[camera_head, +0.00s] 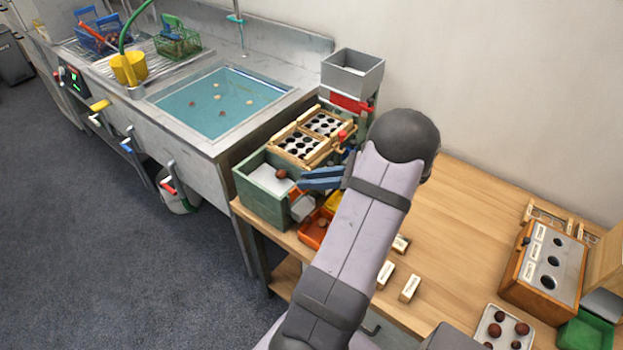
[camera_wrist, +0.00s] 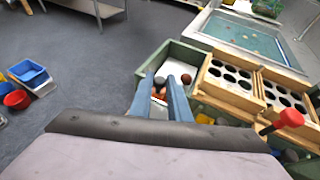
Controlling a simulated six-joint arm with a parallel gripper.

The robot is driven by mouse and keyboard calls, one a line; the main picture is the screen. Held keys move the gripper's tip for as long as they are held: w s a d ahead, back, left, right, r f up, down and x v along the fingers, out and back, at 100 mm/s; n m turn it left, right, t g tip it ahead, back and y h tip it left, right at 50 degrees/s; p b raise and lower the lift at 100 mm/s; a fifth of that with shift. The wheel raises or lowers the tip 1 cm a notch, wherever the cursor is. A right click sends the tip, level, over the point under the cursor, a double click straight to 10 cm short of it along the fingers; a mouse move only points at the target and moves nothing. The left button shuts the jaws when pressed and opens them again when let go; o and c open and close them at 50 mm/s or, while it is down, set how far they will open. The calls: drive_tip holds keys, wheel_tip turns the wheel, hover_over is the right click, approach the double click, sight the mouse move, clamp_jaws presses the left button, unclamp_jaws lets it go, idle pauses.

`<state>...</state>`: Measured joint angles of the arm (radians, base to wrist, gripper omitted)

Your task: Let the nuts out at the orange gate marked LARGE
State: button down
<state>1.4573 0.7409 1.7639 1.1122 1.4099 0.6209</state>
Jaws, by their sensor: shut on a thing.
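My gripper (camera_head: 303,181) has blue fingers at the right side of the green sorting box (camera_head: 262,208). An orange piece (camera_head: 296,193), which looks like the gate, shows just under the fingertips. In the wrist view the fingers (camera_wrist: 167,80) stand a little apart, with orange and brown between them; they seem shut on the gate, whose LARGE marking I cannot read. A brown nut (camera_head: 282,173) lies on the box's pale floor, and it also shows in the wrist view (camera_wrist: 186,79). An orange tray (camera_head: 315,229) stands below, partly hidden by my arm.
Wooden trays with round holes (camera_head: 300,144) sit behind the box, under a grey hopper (camera_head: 352,73). A red knob (camera_wrist: 290,118) sticks up beside them. The sink (camera_head: 215,105) is to the left. Small labelled blocks (camera_head: 385,275) and a nut tray (camera_head: 503,329) lie on the bench.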

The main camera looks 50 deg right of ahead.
drive_tip(key=shift+r, duration=0.3)
drive_tip(key=c, duration=2)
unclamp_jaws()
drive_tip(key=shift+f, duration=0.1)
drive_tip(key=b+v, duration=0.1)
drive_tip(key=v, duration=0.6)
drive_tip(key=shift+s, duration=0.2)
